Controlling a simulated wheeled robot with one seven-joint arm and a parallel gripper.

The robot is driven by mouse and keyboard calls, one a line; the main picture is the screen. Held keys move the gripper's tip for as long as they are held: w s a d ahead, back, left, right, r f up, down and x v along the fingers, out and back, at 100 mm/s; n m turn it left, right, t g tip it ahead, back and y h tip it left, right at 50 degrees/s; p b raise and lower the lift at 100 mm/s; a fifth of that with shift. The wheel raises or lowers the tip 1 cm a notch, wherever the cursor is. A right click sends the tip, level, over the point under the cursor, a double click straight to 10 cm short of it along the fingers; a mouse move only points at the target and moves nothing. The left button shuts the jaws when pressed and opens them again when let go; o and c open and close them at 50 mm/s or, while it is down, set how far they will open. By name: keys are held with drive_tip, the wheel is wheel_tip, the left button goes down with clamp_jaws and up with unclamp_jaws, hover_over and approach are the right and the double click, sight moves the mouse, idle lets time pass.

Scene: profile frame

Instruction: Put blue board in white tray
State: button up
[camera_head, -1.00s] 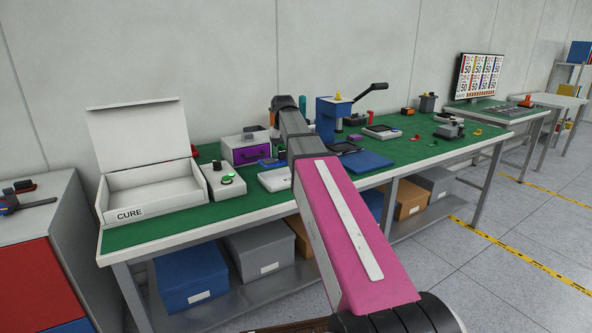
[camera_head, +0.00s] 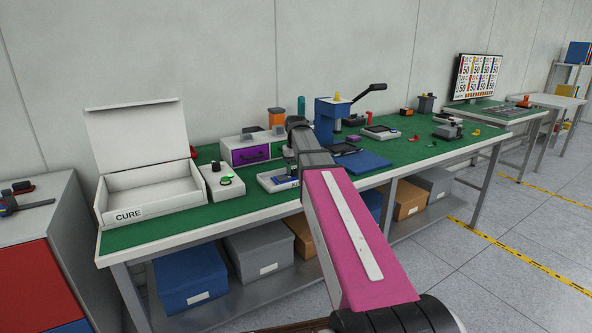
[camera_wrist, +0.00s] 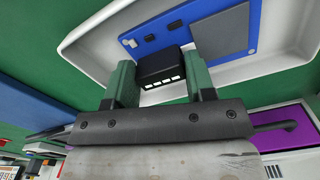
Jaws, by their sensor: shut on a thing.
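The blue board (camera_wrist: 185,20) shows in the wrist view, with a black block (camera_wrist: 162,67), a grey square part and small black parts on it. My gripper (camera_wrist: 160,78) has its green fingers on both sides of the black block and is shut on it. The board lies within the outline of the white tray (camera_wrist: 262,74); I cannot tell whether it touches the tray floor. In the head view the white tray (camera_head: 268,184) stands near the bench's front edge, partly hidden by my arm. The board is not clear there.
The open white CURE box (camera_head: 155,205) and a button box (camera_head: 222,182) stand left of the tray. A cabinet with a purple drawer (camera_head: 250,154) is behind it. A blue press (camera_head: 327,118) and a blue mat (camera_head: 368,161) are to the right.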

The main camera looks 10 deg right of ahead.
sight(296, 169)
drive_tip(key=shift+f, duration=0.1)
drive_tip(key=o, duration=0.9)
drive_tip(key=shift+o, duration=0.2)
wheel_tip(296, 169, up, 12)
